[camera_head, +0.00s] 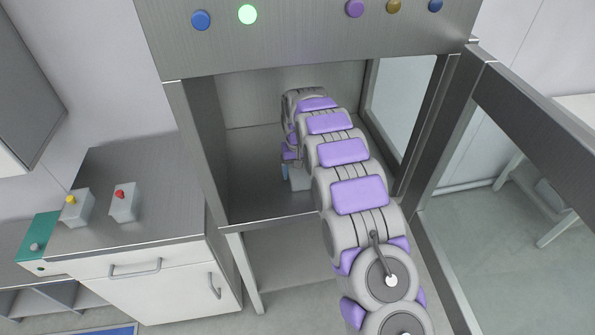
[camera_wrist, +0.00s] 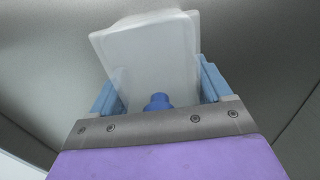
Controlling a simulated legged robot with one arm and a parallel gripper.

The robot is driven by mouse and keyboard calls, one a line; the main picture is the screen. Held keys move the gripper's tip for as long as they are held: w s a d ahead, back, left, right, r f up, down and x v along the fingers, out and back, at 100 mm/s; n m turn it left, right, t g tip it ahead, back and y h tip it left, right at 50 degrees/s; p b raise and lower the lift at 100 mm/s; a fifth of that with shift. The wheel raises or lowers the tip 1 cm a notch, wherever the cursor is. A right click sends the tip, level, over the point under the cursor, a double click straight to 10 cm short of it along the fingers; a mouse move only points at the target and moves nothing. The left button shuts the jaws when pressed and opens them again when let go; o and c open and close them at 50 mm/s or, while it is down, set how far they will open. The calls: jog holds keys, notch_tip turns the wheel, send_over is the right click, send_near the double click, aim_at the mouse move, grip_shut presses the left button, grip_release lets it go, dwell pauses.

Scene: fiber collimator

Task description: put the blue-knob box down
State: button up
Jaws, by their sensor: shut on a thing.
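The blue-knob box (camera_wrist: 147,58) is a pale box that fills the upper middle of the wrist view. Its blue knob (camera_wrist: 157,101) faces my wrist. My gripper (camera_wrist: 158,85) is shut on the box, with one blue finger on each side. In the head view, my gripper (camera_head: 291,170) is inside the steel cabinet (camera_head: 250,180), low and mostly hidden by my arm. A small pale part of the box (camera_head: 300,180) seems to show beside it. I cannot tell whether the box touches the cabinet floor.
The cabinet's door (camera_head: 535,125) stands open at the right. On the left counter (camera_head: 150,170) stand a yellow-knob box (camera_head: 77,208) and a red-knob box (camera_head: 124,204), near a green panel (camera_head: 38,238). Bare cabinet floor shows left of my gripper.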

jog(key=shift+a, duration=0.6)
jog(key=o, duration=0.9)
jog(key=shift+a+f, duration=0.15)
jog(key=shift+a, duration=0.55)
jog(key=shift+o, duration=0.4)
jog(key=shift+d, duration=0.9)
jog(key=shift+d+r, duration=0.1)
jog(key=shift+r, duration=0.2)
jog(key=r, duration=0.2)
jog(key=a+r+p, duration=0.1)
jog(key=r, duration=0.1)
jog(key=r+p, duration=0.1)
jog(key=r, duration=0.1)
jog(key=shift+a+r, duration=0.25)
jog(key=shift+r, duration=0.05)
jog(key=shift+d+r, duration=0.2)
jog(key=shift+r, duration=0.1)
jog(key=shift+d, duration=0.3)
